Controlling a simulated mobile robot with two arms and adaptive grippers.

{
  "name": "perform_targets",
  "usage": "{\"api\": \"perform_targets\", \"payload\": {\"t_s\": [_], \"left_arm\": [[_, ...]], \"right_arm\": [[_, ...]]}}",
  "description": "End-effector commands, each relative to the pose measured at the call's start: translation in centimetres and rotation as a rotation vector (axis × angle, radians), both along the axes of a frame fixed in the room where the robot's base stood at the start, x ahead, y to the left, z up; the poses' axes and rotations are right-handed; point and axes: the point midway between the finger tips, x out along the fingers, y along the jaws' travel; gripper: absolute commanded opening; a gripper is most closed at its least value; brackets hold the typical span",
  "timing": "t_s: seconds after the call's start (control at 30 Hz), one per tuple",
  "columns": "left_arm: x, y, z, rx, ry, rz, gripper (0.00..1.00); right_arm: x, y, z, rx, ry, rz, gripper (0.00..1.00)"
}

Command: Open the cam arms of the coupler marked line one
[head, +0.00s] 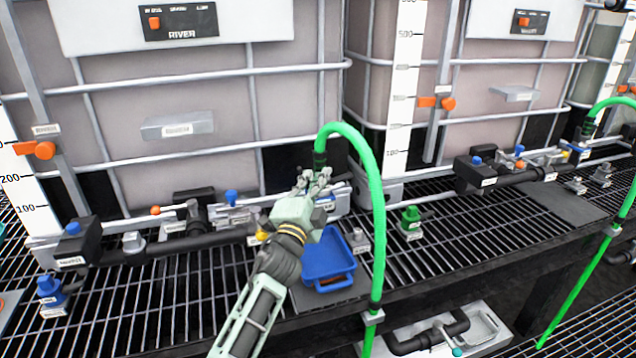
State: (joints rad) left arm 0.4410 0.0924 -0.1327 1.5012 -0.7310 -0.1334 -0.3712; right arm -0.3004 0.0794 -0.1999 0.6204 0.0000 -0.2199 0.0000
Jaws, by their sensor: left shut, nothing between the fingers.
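My left gripper (316,180) is shut and empty at the lower end of a green hose (372,185). The hose arches up and ends downward in a dark fitting (320,150) just above my fingers. The coupler at this hose end is mostly hidden behind my gripper. I cannot see its cam arms or tell whether they are open or shut. No line marking is readable there. A second green hose (612,102) goes down to a fitting (588,128) at the far right; its marking is too small to read. My right gripper is not in view.
A blue tray (328,262) lies on the black grating below my gripper. A green cap-like part (411,217) stands right of the hose. Dark pipework with a blue-knobbed valve (75,240) runs along the left. Caged tanks (250,110) wall off the back. Open grating lies front left.

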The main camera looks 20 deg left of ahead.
Motion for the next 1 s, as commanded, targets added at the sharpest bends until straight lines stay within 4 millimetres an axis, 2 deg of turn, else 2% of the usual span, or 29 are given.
{"api": "perform_targets", "payload": {"t_s": [0.4,1.0], "left_arm": [[-0.4,0.6,-0.1,0.003,0.0,0.001,0.0],[-1.6,2.4,-0.5,0.002,0.001,0.001,0.0]], "right_arm": [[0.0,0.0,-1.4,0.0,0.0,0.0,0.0],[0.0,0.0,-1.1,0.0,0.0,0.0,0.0]]}}
